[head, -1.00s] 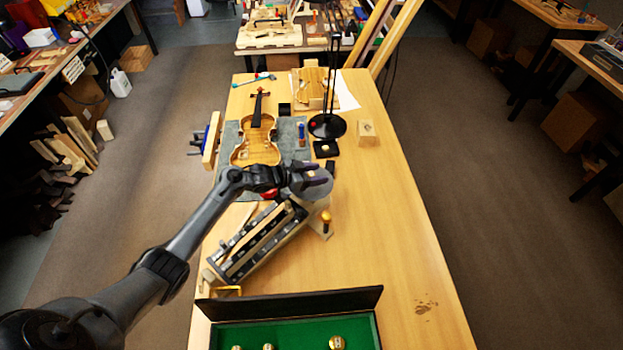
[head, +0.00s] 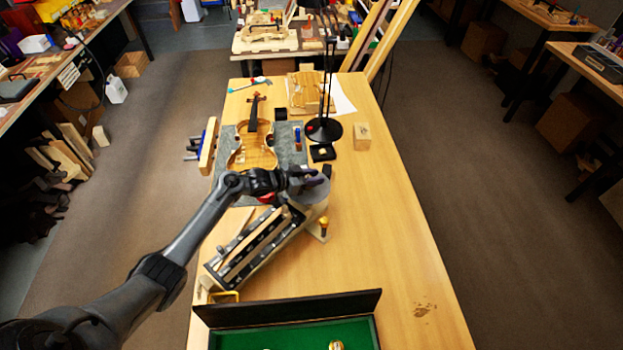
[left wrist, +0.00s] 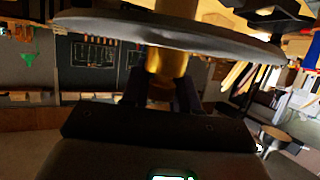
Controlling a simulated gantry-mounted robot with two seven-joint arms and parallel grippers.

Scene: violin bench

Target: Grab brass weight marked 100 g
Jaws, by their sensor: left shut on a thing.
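My left gripper (head: 310,178) is over a round grey pan (head: 316,199) beyond the long slotted holder. In the left wrist view, its dark fingers are shut on a brass weight (left wrist: 165,72), an upright cylinder. The grey pan's edge (left wrist: 215,43) crosses that view in front of the fingers. I cannot read any marking on the weight, and in the head view the fingers hide it. An open green-lined case (head: 287,336) at the near edge holds another brass weight (head: 336,345). My right gripper is not in view.
The slotted holder (head: 250,250) and an orange-handled tool (head: 323,224) are close to my left gripper. A violin (head: 255,146) on a grey mat, a black lamp base (head: 324,130) and a wooden block (head: 362,136) stand farther back.

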